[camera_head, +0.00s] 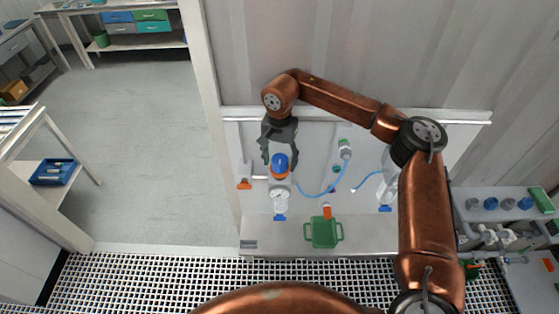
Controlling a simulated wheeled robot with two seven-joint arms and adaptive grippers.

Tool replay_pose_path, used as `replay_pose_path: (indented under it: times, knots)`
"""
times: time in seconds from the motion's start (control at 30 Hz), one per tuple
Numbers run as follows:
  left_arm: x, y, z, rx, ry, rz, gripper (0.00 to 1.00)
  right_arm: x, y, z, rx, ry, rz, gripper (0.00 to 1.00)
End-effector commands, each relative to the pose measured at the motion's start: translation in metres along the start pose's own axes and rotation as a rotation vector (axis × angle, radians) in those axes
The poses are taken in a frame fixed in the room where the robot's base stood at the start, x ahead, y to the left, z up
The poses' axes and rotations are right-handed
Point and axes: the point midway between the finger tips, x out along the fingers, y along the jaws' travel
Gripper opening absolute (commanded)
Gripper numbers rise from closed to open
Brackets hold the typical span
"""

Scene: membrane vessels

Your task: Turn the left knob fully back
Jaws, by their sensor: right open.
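My right gripper (279,152) points down at the left part of the white panel. Its jaws are open, just above a round blue knob (280,160) with an orange band below it. I cannot tell whether the fingertips touch the knob. Below the knob is a clear vessel with a round gauge (279,196) and a small blue handle (280,217) at its foot. A second clear vessel (389,185) stands to the right, partly hidden by my right arm, with a blue handle (385,208) at its foot. My left gripper is out of view.
Blue tubing (320,194) loops between the vessels. A green tray (323,232) sits on the ledge below, under an orange piece (327,212). An orange-tipped fitting (244,184) hangs left of the gripper. Pipework with blue caps (491,203) stands at right. Open floor (140,130) lies left.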

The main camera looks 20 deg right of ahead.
Motion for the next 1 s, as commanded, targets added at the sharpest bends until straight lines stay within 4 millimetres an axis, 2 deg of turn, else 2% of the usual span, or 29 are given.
replay_pose_path:
  times: [0.2,0.33,0.7,0.8,1.0]
  knots:
    - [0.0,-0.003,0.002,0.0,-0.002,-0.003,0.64,-0.001,0.0,0.0,0.0,0.0,0.001,0.55]
    - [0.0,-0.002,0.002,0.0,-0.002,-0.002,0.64,-0.011,0.0,0.0,0.001,0.001,-0.001,0.55]
    - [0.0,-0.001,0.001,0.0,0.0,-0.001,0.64,-0.084,-0.001,0.0,0.001,0.001,-0.002,0.55]
    - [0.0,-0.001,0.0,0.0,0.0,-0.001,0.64,-0.1,-0.001,0.0,0.001,0.001,-0.001,0.55]
    - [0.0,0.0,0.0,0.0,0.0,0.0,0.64,-0.118,0.0,0.0,0.0,0.0,0.001,0.55]
